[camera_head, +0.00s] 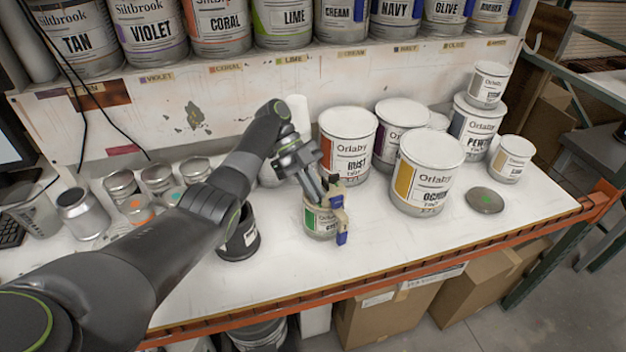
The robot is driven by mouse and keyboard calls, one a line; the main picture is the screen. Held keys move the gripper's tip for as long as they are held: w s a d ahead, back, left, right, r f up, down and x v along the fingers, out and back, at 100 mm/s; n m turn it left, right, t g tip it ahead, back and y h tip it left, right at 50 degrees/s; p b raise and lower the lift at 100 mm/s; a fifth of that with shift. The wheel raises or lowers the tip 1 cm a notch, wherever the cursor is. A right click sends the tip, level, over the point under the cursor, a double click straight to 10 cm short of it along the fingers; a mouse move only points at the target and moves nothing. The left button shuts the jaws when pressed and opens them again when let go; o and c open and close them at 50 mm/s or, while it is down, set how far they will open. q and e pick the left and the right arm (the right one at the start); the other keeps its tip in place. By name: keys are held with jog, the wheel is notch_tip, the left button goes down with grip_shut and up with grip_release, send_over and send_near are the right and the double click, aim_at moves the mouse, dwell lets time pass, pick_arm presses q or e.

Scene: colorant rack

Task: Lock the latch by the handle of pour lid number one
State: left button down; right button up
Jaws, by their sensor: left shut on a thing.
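A small white can with a green label (318,219) stands upright near the middle of the bench. On its top is a pour lid with a tan handle (338,192) and a blue part (342,238) hanging down at the can's right side. My left gripper (328,190) is over this lid, shut on its handle. The fingers and wrist hide most of the lid's top. I cannot tell from this view how the latch is set. My right gripper is not in view.
Large Orlaby cans (428,172) stand behind and to the right. A dark can (239,236) stands close on the left. A round dark lid with a green dot (485,200) lies at right. Several metal tins (160,182) stand at left. The front bench strip is clear.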

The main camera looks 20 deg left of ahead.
pick_arm(q)
jog(key=shift+d+m+g+p, duration=0.1)
jog(key=shift+m+g+p, duration=0.2)
jog(key=shift+m+p, duration=0.1)
dwell(0.5)
jog(key=c, duration=1.5)
grip_release()
jog(key=shift+c, duration=0.2)
jog(key=shift+r, duration=0.1)
